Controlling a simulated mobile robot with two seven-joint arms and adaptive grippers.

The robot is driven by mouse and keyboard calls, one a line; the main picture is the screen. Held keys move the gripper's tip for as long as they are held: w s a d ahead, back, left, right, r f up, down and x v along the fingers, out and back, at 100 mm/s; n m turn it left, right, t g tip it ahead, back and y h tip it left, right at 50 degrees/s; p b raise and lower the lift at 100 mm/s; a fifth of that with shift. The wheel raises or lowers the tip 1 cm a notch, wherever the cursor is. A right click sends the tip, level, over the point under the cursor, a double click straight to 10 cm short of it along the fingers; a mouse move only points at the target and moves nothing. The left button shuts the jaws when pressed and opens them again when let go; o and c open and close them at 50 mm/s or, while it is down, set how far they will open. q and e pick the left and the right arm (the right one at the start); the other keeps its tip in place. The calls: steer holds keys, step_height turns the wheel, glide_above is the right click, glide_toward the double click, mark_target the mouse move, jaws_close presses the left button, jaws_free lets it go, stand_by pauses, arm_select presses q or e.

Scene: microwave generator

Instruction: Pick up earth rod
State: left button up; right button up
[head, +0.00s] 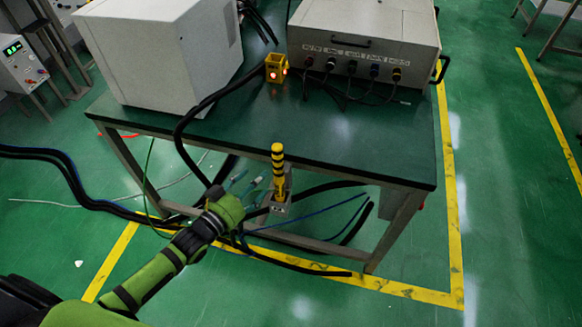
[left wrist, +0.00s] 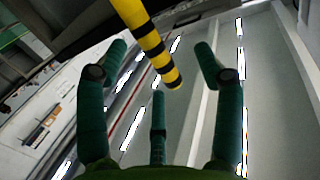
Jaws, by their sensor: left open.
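The earth rod (head: 278,165) has a yellow and black striped handle. It stands upright in a small metal holder (head: 279,208) at the front edge of the green table. My left gripper (head: 250,182) is open and empty, just left of the rod, with its fingers pointing toward it. In the left wrist view the striped rod (left wrist: 155,48) comes down from the top between the spread fingers of the left gripper (left wrist: 160,68). I see no clear contact between fingers and rod. My right gripper is out of view.
The green table (head: 345,150) carries a white cabinet (head: 155,55), a grey box with cables (head: 365,45) and a yellow block with lit red lamps (head: 276,68). A thick black cable (head: 182,135) hangs over the table edge near my left arm. More cables lie on the floor.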

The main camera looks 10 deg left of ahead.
mark_target(276, 160)
arm_select(q)
steer(key=shift+t+h, duration=0.3)
steer(key=shift+h, duration=0.2)
steer(key=r, duration=0.1)
steer(key=d+r, duration=0.1)
steer(key=w+d+r, duration=0.1)
steer(key=r, duration=0.1)
steer(key=shift+w, duration=0.1)
steer(key=shift+w+d+r, duration=0.1)
steer(key=shift+w+r, duration=0.05)
steer(key=shift+w, duration=0.15)
steer(key=shift+w+d+p, duration=0.3)
steer(key=shift+w+p, duration=0.1)
steer(key=shift+w, duration=0.25)
steer(key=x, duration=0.3)
steer(key=shift+w+d+p, duration=0.25)
steer(key=shift+d+p, duration=0.05)
steer(key=shift+d, duration=0.05)
steer(key=shift+w+d, duration=0.15)
steer(key=shift+w, duration=0.1)
steer(key=shift+c, duration=0.8)
jaws_close()
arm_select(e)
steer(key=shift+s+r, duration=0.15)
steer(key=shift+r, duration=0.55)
